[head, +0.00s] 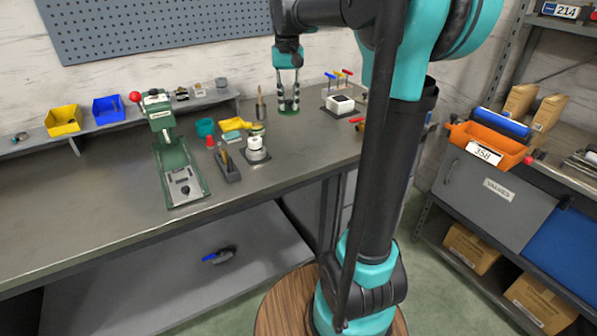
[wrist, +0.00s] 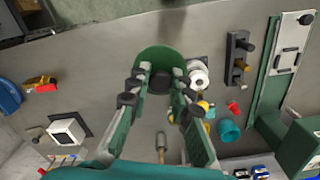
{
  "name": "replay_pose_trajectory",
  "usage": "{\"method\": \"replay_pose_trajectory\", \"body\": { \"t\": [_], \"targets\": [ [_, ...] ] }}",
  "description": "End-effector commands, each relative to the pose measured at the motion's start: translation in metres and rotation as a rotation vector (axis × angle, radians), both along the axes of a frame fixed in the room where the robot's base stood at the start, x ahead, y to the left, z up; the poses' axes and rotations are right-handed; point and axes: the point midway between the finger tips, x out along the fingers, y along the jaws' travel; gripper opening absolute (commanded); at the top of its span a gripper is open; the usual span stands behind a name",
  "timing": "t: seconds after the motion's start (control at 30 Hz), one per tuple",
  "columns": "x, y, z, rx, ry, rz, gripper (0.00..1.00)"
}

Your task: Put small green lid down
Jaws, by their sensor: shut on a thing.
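The small green lid (head: 289,112) is a flat round disc at the tips of my gripper (head: 288,104), at or just above the bench top; I cannot tell whether it touches. In the wrist view the lid (wrist: 158,54) shows as a green disc with a dark knob in its middle. The two fingers of my gripper (wrist: 159,84) are closed on that knob. The fingers partly hide the near side of the lid.
On the bench (head: 110,200), a white-topped roll (head: 256,150) stands left of the lid, with a yellow item (head: 236,124) and a teal cup (head: 205,128) beyond. A white box (head: 340,104) stands to the right. A green press (head: 172,150) is farther left.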

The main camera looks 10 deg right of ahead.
Motion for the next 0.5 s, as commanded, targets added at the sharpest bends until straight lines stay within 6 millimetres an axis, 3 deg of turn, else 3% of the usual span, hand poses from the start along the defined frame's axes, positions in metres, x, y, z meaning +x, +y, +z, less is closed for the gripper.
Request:
{"method": "replay_pose_trajectory", "body": {
  "t": [0.5],
  "targets": [
    [0.000,0.000,-0.116,0.000,0.000,0.001,0.00]
  ]
}}
